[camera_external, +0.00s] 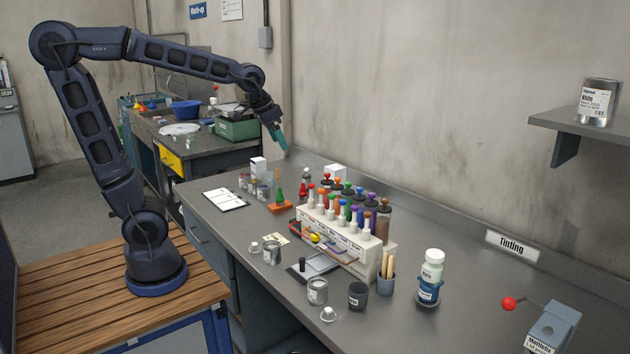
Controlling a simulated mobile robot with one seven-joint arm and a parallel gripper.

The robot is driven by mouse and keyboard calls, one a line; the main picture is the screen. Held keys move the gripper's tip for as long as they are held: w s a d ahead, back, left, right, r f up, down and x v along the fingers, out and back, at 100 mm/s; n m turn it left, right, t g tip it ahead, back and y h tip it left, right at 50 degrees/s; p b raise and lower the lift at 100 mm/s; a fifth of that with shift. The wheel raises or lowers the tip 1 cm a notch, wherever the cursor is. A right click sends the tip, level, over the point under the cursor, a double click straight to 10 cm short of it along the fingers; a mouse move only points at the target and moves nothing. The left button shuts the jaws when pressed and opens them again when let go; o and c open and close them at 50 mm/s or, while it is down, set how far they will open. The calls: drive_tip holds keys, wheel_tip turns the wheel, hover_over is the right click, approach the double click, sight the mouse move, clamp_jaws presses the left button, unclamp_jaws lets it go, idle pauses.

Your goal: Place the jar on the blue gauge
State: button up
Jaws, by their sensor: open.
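A white jar (432,265) with a white lid and a label stands upright near the right part of the bench. It appears to rest on the blue gauge (428,291), a short blue round piece with a pale label and a grey base on the bench top. The exact contact between them is small in this view. My gripper (281,139) has teal fingers and is open and empty. It hangs high over the far end of the bench, well apart from the jar and the gauge.
A rack (345,239) with several coloured bottles fills the bench middle. A dark cup (358,296), a cup of wooden sticks (386,284) and an open tin (317,291) stand left of the gauge. A grey device (552,326) with a red-knobbed lever is at right.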

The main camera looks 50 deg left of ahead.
drive_tip(key=s+a+f+n, duration=0.1)
drive_tip(key=s+a+f, duration=0.1)
drive_tip(key=s+a, duration=0.4)
drive_tip(key=s+a+f+n+y, duration=0.1)
drive_tip(key=s+a, duration=0.4)
drive_tip(key=s, duration=0.6)
drive_tip(key=shift+s+a+f+n, duration=0.15)
drive_tip(key=shift+a+f+n, duration=0.2)
drive_tip(key=shift+f+n, duration=0.2)
